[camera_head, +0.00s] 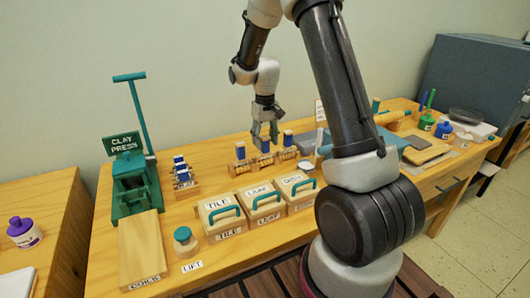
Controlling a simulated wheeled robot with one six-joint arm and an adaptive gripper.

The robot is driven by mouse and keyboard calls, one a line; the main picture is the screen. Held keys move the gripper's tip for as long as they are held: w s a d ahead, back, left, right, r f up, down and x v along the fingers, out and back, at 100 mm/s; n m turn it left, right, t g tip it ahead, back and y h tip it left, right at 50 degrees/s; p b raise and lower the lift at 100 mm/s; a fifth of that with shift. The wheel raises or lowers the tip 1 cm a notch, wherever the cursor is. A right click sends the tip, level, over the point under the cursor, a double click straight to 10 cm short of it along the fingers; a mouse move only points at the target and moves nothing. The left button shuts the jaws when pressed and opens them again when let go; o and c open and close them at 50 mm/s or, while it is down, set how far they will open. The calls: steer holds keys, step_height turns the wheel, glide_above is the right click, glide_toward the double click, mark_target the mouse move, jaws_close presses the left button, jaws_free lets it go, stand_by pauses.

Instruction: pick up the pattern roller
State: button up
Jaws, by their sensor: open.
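Several small blue-topped pieces with wooden parts, which look like pattern rollers, stand in a row at the middle back of the wooden workbench. The middle pattern roller (265,146) is directly under my gripper (265,136). The gripper points down, with its fingers apart and empty. Its fingertips are close to the blue top; I cannot tell whether they reach around it. One blue-topped roller (240,151) stands to the left and another (288,138) to the right. Their lower parts are small and hard to make out.
A tall green clay press (130,180) stands left, beside a rack of blue-topped pieces (183,176). My own arm hides part of the right bench.

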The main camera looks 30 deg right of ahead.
steer(key=shift+f, duration=0.25)
jaws_close()
steer(key=shift+r, duration=0.1)
